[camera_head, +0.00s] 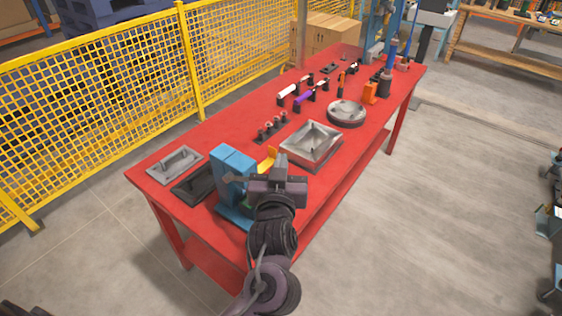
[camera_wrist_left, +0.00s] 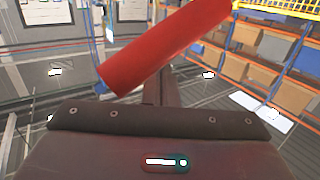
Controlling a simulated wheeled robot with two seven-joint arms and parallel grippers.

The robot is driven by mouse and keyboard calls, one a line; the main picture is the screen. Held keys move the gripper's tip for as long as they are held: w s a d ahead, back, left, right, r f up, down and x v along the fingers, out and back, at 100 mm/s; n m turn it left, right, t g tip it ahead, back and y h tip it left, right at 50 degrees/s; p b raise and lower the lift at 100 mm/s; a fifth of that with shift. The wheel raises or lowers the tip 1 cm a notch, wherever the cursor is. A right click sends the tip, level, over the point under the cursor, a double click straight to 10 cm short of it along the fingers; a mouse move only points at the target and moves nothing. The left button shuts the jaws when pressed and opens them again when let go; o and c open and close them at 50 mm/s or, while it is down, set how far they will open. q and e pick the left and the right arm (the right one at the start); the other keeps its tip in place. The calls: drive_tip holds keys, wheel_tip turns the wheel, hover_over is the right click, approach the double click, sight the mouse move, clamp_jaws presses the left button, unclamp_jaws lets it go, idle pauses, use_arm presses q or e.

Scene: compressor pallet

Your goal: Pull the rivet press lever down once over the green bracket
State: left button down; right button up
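The blue rivet press (camera_head: 232,168) stands at the near end of the red table. My left gripper (camera_head: 277,178) is right beside it, on its right side, and covers part of it. In the left wrist view a red cylindrical handle (camera_wrist_left: 165,50), which looks like the press lever's grip, slants up to the right across my left gripper's dark fingers (camera_wrist_left: 161,88). It hides the fingertips, so I cannot tell whether they are closed on it. I cannot make out the green bracket; the press and my gripper cover that area. My right gripper is not in view.
On the red table (camera_head: 150,172), a grey tray (camera_head: 174,164), a dark tray (camera_head: 193,186), a yellow piece (camera_head: 267,158) and a metal tray (camera_head: 311,143) lie close around the press. A round metal part (camera_head: 346,112) is farther back. A yellow mesh fence (camera_head: 110,85) runs along the left.

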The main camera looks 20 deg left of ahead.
use_arm(q)
drive_tip(key=shift+w, duration=0.15)
drive_tip(key=shift+a, duration=0.1)
drive_tip(key=shift+f, duration=0.2)
drive_tip(key=shift+f+b, duration=0.8)
drive_tip(key=shift+f, duration=0.75)
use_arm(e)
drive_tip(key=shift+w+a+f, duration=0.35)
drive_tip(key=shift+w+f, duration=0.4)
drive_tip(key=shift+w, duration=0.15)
use_arm(q)
drive_tip(key=shift+f, duration=0.1)
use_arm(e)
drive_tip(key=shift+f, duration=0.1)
